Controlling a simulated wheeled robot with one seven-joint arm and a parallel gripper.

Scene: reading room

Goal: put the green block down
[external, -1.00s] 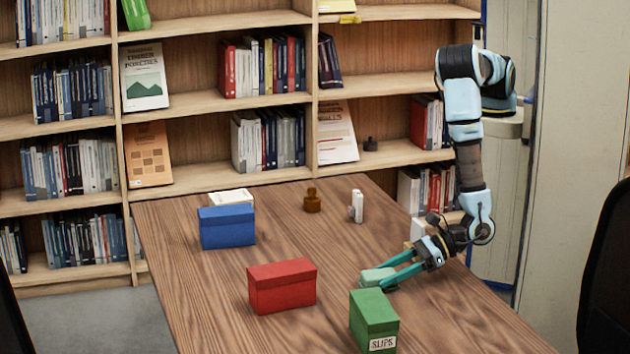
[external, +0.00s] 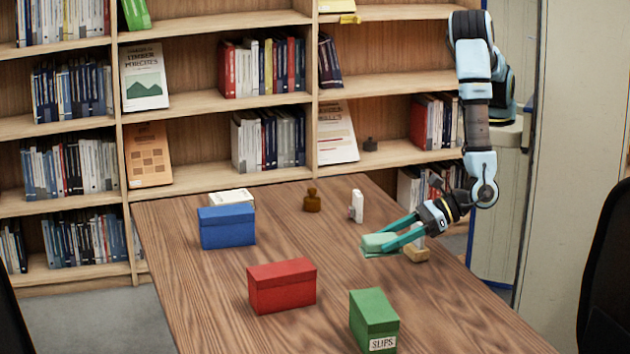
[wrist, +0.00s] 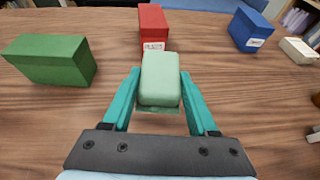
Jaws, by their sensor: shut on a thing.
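The green block (external: 379,245) is pale green with rounded edges. My gripper (external: 384,244) is shut on it, with one teal finger on each side. In the wrist view the green block (wrist: 160,80) sits between the two fingertips (wrist: 160,98). In the external view the block appears raised a little above the wooden table (external: 330,330), to the right of the red box and behind the dark green box. The block's underside is hidden.
A red box (external: 282,287), a blue box (external: 227,228) and a dark green box labelled SLIPS (external: 373,322) stand on the table. A brown stamp (external: 312,201), a white item (external: 357,206) and a wooden piece (external: 417,254) stand farther back. Table between the boxes is bare.

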